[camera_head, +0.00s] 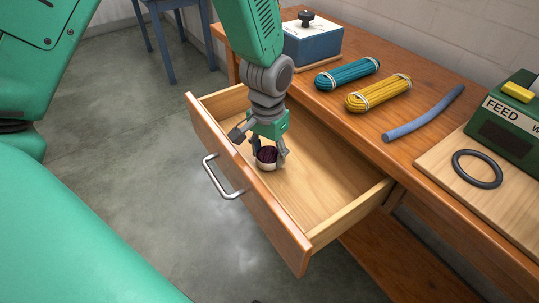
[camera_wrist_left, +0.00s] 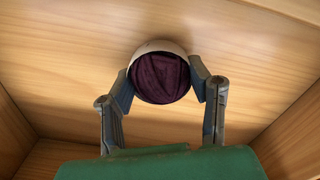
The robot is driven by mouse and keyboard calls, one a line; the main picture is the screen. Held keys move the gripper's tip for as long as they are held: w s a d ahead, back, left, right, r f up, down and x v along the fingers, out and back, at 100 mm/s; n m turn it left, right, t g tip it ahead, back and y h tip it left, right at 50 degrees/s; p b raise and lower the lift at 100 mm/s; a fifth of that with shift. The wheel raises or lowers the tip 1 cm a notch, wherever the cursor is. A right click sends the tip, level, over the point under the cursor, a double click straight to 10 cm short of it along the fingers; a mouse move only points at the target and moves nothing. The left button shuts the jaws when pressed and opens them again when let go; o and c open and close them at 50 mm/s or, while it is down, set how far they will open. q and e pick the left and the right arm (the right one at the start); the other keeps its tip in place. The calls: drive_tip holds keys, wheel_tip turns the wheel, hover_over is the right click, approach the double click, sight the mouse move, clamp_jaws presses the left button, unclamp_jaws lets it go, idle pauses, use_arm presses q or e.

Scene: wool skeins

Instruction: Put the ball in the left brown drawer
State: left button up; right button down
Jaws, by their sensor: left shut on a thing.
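The left gripper (camera_wrist_left: 162,86) also shows in the wrist view, over the drawer's wooden floor. My right gripper is not in view.
The drawer is pulled out from a wooden bench (camera_head: 425,125) and is otherwise empty. On the bench are a blue box (camera_head: 311,42), a teal skein (camera_head: 347,74), a yellow skein (camera_head: 378,92), a blue-grey rod (camera_head: 425,113), a dark ring (camera_head: 477,169) and a green FEED box (camera_head: 508,115).

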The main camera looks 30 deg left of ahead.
sight(268, 150)
use_arm(q)
drive_tip(key=o, duration=1.1)
drive_tip(key=shift+s+a, duration=0.1)
drive_tip(key=shift+a, duration=0.1)
drive_tip(key=shift+o, duration=0.2)
drive_tip(key=shift+d+r, duration=0.15)
drive_tip(key=shift+d, duration=0.25)
drive_tip(key=shift+d+r, duration=0.1)
drive_tip(key=shift+r, duration=0.05)
drive_tip(key=r+p, duration=0.1)
drive_tip(key=r, duration=0.2)
drive_tip(key=r+p, duration=0.2)
drive_tip(key=r, duration=0.2)
drive_tip(key=r+p, duration=0.1)
drive_tip(key=r, duration=0.2)
drive_tip(key=shift+a+r, duration=0.2)
drive_tip(key=shift+a, duration=0.1)
drive_tip(key=shift+d+r+p, duration=0.2)
drive_tip(key=shift+r+p, duration=0.1)
drive_tip(key=shift+r, duration=0.35)
drive_tip(key=shift+a, duration=0.2)
drive_tip(key=shift+f, duration=0.1)
